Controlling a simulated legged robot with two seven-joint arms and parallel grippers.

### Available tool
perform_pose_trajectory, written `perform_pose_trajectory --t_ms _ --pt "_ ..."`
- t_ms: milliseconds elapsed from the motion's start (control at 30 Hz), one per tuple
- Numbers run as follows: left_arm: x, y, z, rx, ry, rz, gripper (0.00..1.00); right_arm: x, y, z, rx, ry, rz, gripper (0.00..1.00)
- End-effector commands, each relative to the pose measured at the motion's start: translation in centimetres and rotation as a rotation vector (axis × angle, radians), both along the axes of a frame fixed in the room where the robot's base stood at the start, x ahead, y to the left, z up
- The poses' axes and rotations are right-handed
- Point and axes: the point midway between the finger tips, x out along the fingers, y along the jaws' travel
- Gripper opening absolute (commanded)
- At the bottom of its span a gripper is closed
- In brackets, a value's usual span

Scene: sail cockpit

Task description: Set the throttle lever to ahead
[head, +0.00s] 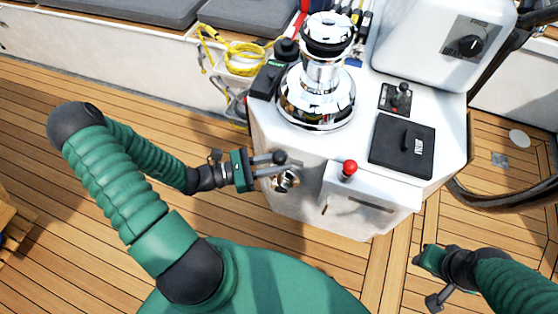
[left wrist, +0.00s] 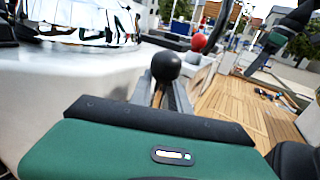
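The throttle lever has a black ball knob (head: 280,157) and a chrome base (head: 287,180) on the near left side of the white console. My left gripper (head: 272,165) reaches it from the left, with two dark fingers a little apart. In the left wrist view, the black knob (left wrist: 166,66) stands at the far end of the fingers, in line with the gap between them. The gripper looks open around or just beside the lever; contact is not clear. The lever's stem is mostly hidden. My right gripper (head: 428,262) is low at the right, away from the console, its fingers unclear.
A red-knobbed lever (head: 349,168) stands on the console's front ledge, right of the throttle. A chrome winch (head: 317,95), a black hatch panel (head: 403,146) and a small joystick (head: 400,97) are on top. The wooden deck (head: 225,215) is open at the left.

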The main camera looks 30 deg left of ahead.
Motion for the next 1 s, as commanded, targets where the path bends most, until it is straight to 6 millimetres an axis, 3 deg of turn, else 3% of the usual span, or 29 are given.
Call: perform_pose_trajectory --t_ms 33,133,1000 --pt "0.04 0.04 0.02 0.000 0.000 0.002 0.12 0.00 0.00 0.00 0.000 0.000 0.000 0.36" --pt "0.05 0.05 0.04 0.000 -0.001 0.002 0.00 0.00 0.00 0.00 0.000 0.000 0.000 0.36" --pt "0.14 0.12 0.34 -0.004 -0.007 0.004 0.00 0.00 0.00 0.06 0.000 0.000 0.000 0.36"
